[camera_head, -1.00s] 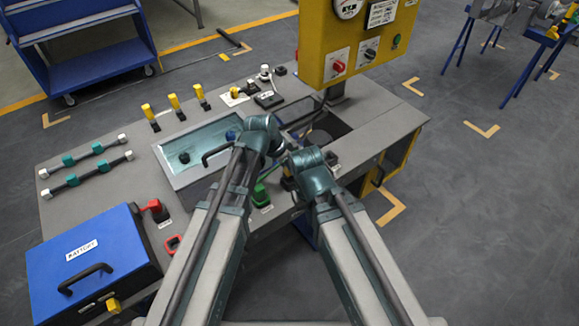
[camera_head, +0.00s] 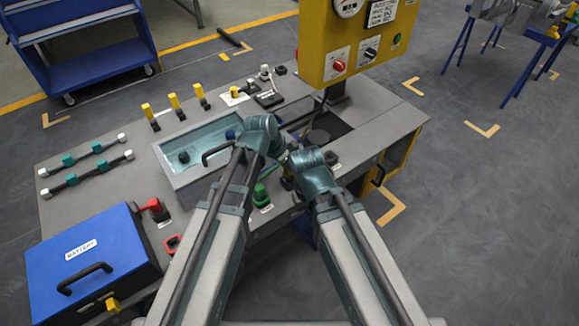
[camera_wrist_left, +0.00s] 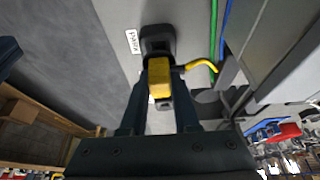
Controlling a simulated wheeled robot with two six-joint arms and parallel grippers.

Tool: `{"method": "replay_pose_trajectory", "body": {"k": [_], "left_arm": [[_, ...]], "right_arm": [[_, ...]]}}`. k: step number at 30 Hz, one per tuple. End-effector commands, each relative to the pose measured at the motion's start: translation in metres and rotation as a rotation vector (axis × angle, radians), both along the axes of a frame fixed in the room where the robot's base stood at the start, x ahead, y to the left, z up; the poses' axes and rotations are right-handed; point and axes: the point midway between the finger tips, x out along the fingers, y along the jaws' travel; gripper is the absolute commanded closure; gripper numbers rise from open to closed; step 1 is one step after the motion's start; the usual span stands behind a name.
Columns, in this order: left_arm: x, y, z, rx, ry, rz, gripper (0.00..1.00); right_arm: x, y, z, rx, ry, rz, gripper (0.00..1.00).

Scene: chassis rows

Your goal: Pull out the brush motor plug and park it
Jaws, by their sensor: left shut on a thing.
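In the left wrist view my left gripper (camera_wrist_left: 160,82) is shut on a yellow plug (camera_wrist_left: 159,76), one dark finger on each side. The plug is at a black socket (camera_wrist_left: 158,40) with a small white label (camera_wrist_left: 133,41) beside it. I cannot tell how deep the plug sits. A yellow cable (camera_wrist_left: 206,67) curves off to the right. In the head view my left gripper and the plug are hidden behind my arms. My right gripper (camera_head: 289,182) is mostly hidden below its wrist, near the bench's front edge; its jaws cannot be made out.
A green-capped connector (camera_head: 260,194) stands near the front edge. A yellow control panel (camera_head: 355,45) rises at the back. Several yellow-topped posts (camera_head: 175,103) line the back edge.

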Motion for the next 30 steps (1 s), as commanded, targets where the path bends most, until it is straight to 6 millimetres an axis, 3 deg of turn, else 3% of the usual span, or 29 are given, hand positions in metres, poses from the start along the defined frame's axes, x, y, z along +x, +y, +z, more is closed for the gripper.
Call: {"method": "replay_pose_trajectory", "body": {"k": [28,29,30], "left_arm": [[0.0,0.0,-0.024,0.0,0.0,0.0,1.0],[0.0,0.0,-0.024,0.0,0.0,0.0,0.69],[0.0,0.0,-0.023,0.0,0.0,0.0,0.62]], "right_arm": [[0.0,0.0,-0.024,0.0,0.0,0.0,1.0],[0.0,0.0,-0.024,0.0,0.0,0.0,1.0],[0.0,0.0,-0.023,0.0,0.0,0.0,1.0]]}}
